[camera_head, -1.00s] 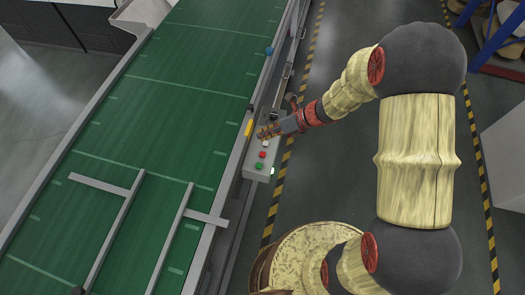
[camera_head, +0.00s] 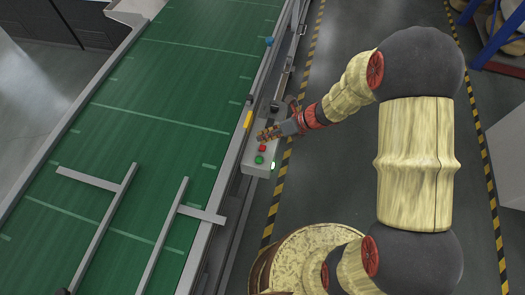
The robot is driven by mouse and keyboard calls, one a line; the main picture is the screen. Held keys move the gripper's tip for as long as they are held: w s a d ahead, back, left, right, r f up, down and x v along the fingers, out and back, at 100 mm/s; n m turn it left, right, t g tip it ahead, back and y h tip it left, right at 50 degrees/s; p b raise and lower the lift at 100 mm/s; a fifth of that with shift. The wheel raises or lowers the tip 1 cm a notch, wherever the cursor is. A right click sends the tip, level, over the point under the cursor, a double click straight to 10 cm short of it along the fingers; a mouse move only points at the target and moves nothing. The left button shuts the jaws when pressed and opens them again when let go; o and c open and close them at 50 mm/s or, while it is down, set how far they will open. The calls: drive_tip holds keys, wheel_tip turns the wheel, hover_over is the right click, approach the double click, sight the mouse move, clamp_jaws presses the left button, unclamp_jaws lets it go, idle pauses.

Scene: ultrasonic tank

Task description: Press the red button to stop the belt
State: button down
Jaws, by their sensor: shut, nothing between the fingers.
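The red button (camera_head: 262,149) sits on a grey control box (camera_head: 250,168) at the belt's right edge. A green button (camera_head: 259,160) is just below it in the picture. My gripper (camera_head: 260,137) is shut and empty. Its fingertips are over the box, just above the red button in the picture, and the red button's top shows uncovered. I cannot tell the height of the fingertips over the box. The gripper covers the upper middle of the box. The green belt (camera_head: 150,130) runs along the box's left side.
Grey guide rails (camera_head: 165,235) stand over the lower part of the belt. A yellow piece (camera_head: 248,119) and a blue knob (camera_head: 269,42) sit along the belt's right frame. Dark floor with yellow-black striped lines (camera_head: 307,60) lies to the right.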

sight(264, 146)
drive_tip(key=shift+f+b, duration=0.3)
drive_tip(key=shift+f, duration=0.65)
idle(0.7)
drive_tip(key=shift+f, duration=0.4)
drive_tip(key=shift+f+b, duration=0.35)
drive_tip(key=shift+f, duration=0.05)
idle(0.6)
idle(0.4)
drive_tip(key=shift+r+p, duration=0.85)
drive_tip(key=shift+p, duration=0.05)
wheel_tip(264, 146, up, 5)
drive_tip(key=p, duration=0.4)
drive_tip(key=shift+r+p, duration=0.1)
drive_tip(key=shift+p, duration=0.25)
